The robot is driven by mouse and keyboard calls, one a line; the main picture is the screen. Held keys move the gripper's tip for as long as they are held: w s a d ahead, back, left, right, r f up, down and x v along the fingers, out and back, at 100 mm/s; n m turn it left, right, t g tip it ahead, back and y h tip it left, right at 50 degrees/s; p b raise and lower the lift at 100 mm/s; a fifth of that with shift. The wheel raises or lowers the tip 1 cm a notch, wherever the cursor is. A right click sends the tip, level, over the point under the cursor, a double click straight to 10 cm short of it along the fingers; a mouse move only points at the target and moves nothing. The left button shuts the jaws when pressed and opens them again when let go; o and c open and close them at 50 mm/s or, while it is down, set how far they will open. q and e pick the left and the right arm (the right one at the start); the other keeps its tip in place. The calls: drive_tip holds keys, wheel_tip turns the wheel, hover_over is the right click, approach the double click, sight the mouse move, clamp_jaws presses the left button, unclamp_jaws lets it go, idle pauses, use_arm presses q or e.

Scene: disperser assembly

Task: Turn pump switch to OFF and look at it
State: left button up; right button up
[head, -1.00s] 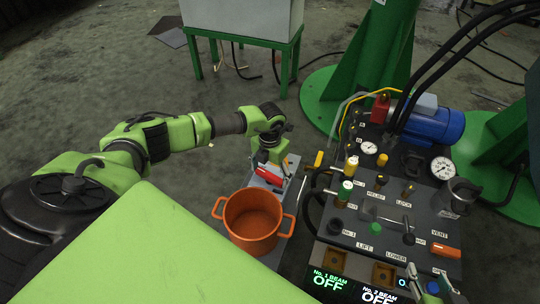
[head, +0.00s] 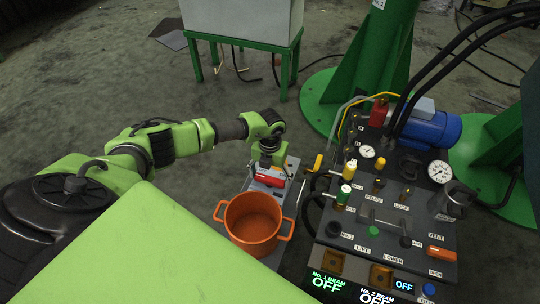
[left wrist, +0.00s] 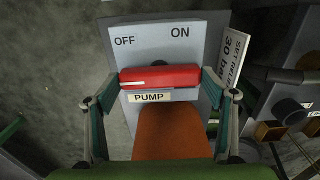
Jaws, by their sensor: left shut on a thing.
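The pump switch is a grey panel with a red handle (left wrist: 160,77), marked OFF at left, ON at right and PUMP below. In the left wrist view the handle lies level under the two labels, so which position it is in is unclear. My left gripper (left wrist: 160,85) has one finger at each end of the handle and is shut on it. In the head view the left gripper (head: 268,170) comes down over the red handle (head: 270,181), partly covering the panel. My right gripper is not in view.
An orange pot (head: 252,222) stands just in front of the switch. To the right is a control console (head: 385,215) with knobs, gauges and lit OFF displays. A green table (head: 240,40) stands behind. A white sign (left wrist: 234,55) is beside the switch panel.

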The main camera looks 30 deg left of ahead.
sight(270, 179)
use_arm(q)
drive_tip(key=o, duration=1.1)
wheel_tip(270, 179, up, 12)
idle(0.4)
